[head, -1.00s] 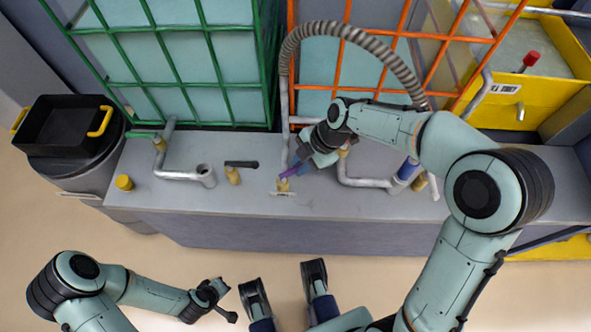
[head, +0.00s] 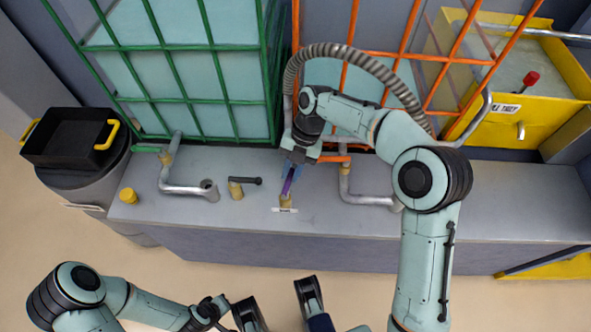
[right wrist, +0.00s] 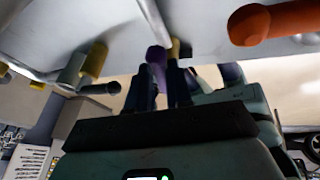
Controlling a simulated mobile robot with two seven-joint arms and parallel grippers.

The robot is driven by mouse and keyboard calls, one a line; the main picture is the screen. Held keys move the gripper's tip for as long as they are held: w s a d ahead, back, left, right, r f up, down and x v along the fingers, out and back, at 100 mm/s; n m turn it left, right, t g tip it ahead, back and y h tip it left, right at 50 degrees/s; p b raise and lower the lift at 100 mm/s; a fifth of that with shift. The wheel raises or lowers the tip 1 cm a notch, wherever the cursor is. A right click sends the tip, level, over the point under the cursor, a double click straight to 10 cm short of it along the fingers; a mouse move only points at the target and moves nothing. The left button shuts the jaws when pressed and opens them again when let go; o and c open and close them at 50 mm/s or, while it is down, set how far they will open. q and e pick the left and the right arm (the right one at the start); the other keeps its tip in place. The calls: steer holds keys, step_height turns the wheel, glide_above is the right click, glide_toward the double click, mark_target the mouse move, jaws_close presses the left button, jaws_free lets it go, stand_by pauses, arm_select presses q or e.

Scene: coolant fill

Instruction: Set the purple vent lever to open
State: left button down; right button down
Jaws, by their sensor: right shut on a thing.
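The purple vent lever (head: 288,184) sits on a brass-coloured valve (head: 285,201) with a small label plate (head: 284,210) in front, near the middle of the grey bench. In the head view it points mostly toward the back, away from me. My right gripper (head: 292,174) reaches down from behind and is shut on the lever. In the right wrist view the purple lever (right wrist: 156,62) shows between the two dark fingers (right wrist: 159,88).
A dark-handled valve (head: 242,184) and an open pipe end (head: 209,186) stand left of the lever. An orange handle (head: 333,158) is close on the right. Green (head: 170,70) and orange (head: 350,60) cages stand behind. A grey hose (head: 375,66) arches above. The bench front is clear.

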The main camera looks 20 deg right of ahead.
arm_select(q)
steer(key=shift+s+d+r, duration=0.15)
steer(key=shift+s+r, duration=0.05)
steer(key=shift+s, duration=0.15)
arm_select(e)
steer(key=shift+w+a+n, duration=0.1)
steer(key=shift+a+n, duration=0.05)
steer(key=shift+n, duration=0.25)
steer(key=c, duration=1)
jaws_free()
steer(key=shift+c, duration=0.2)
